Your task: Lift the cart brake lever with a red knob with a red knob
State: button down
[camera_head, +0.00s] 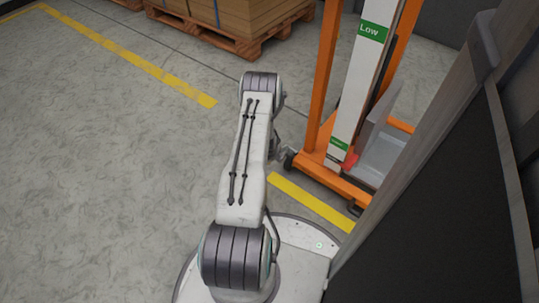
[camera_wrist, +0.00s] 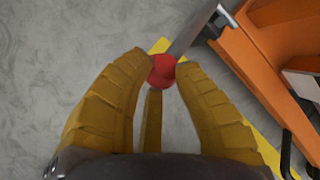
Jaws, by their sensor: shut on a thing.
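The red knob (camera_wrist: 162,71) sits between the two yellow fingertips in the middle of the wrist view. My gripper (camera_wrist: 164,66) is shut on the knob. The grey metal brake lever (camera_wrist: 193,32) runs from the knob up and to the right, toward the orange cart frame (camera_wrist: 262,62). In the head view my arm reaches away toward the orange cart (camera_head: 319,85), and the gripper and the held knob cannot be made out there. A small red part (camera_head: 350,160) shows low on the cart.
A pallet (camera_head: 245,46) with brown boxes stands at the back. A dark panel (camera_head: 440,200) with a grey post fills the right side, close to my base. Yellow lines (camera_head: 130,53) mark the grey floor. The floor on the left is clear.

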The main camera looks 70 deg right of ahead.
jog(key=shift+w+d+r, duration=0.15)
jog(key=shift+w+d, duration=0.1)
dwell(0.6)
jog(key=c, duration=1.4)
grip_release()
jog(key=o, duration=0.6)
jog(key=shift+s+a, duration=0.15)
jog(key=shift+a, duration=0.05)
jog(key=shift+o, duration=0.2)
jog(key=v, duration=1.1)
jog(key=shift+a+r, duration=0.2)
jog(key=shift+r, duration=0.1)
jog(key=shift+o, duration=0.2)
